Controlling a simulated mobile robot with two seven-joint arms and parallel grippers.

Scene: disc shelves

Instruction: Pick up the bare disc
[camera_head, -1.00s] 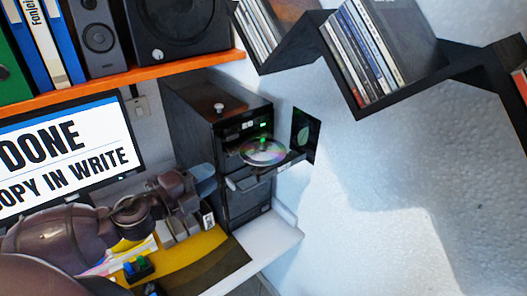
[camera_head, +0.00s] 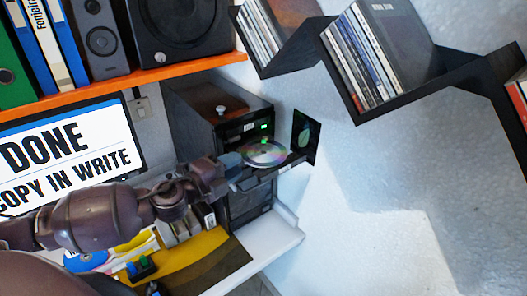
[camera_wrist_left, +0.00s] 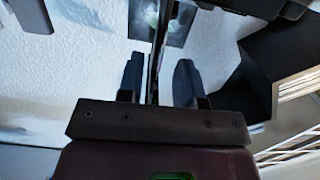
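The bare disc (camera_head: 264,154) is shiny, with rainbow glints. It lies flat on the pulled-out tray (camera_head: 292,159) of the dark disc drive tower (camera_head: 222,128). My left gripper (camera_head: 232,162) is at the left edge of the disc and partly hides that side of the tray. In the left wrist view its two dark fingers (camera_wrist_left: 158,70) stand apart. A thin dark edge (camera_wrist_left: 155,55) runs between them; I cannot tell whether it is disc or tray. No contact with the disc is clear. My right gripper is not in view.
A monitor (camera_head: 70,150) reads "DONE COPY IN WRITE". An orange shelf (camera_head: 150,75) with binders and speakers is above. A black zigzag shelf (camera_head: 415,90) of cases hangs at upper right. A dark leaf-marked case (camera_head: 304,134) stands behind the tray. Space right of the tray is clear.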

